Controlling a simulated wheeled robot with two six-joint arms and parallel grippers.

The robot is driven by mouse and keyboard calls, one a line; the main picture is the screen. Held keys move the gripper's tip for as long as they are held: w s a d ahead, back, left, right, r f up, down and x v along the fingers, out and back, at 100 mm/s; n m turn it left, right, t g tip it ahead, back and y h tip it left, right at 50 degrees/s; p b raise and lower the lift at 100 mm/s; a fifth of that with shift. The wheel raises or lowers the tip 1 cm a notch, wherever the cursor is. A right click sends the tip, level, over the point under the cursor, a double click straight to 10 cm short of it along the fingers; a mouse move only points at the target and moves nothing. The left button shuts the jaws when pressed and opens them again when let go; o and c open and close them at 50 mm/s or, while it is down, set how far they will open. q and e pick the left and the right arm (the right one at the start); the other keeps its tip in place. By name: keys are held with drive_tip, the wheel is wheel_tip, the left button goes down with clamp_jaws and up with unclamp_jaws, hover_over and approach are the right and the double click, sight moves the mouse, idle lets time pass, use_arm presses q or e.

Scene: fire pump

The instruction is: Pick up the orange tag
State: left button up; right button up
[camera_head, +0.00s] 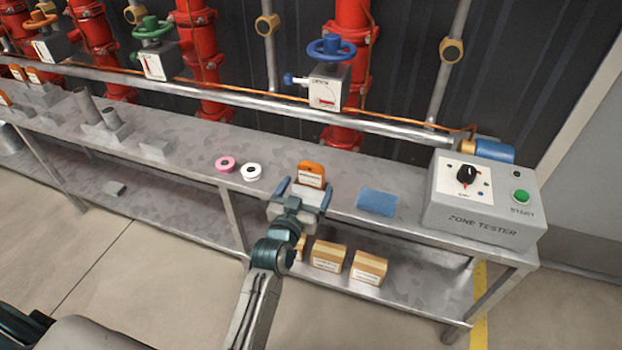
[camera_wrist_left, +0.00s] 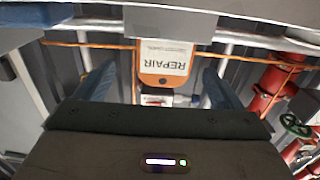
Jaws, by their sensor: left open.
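An orange tag (camera_head: 311,173) with a white label stands upright on the grey bench, near its front edge. In the left wrist view the tag (camera_wrist_left: 165,66) shows upside down, and its label reads "REPAIR". My left gripper (camera_head: 303,190) is open in front of the tag. In the left wrist view its two blue fingers stand on either side of the tag, with a gap to each side. The tag's far end is cut off or hidden in that view. My right gripper is not in view.
A pink roll (camera_head: 225,164) and a white roll (camera_head: 251,171) lie left of the tag. A blue pad (camera_head: 377,201) and the zone tester box (camera_head: 484,199) are to the right. A long pipe (camera_head: 230,97) and valves stand behind. Cartons (camera_head: 328,256) sit on the lower shelf.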

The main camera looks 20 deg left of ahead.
sight(310, 178)
use_arm(q)
drive_tip(key=w, duration=0.5)
drive_tip(key=shift+w+a+f, duration=0.15)
drive_tip(key=shift+w+a, duration=0.05)
drive_tip(key=shift+w, duration=0.15)
drive_tip(key=c, duration=1)
drive_tip(key=shift+c, duration=0.5)
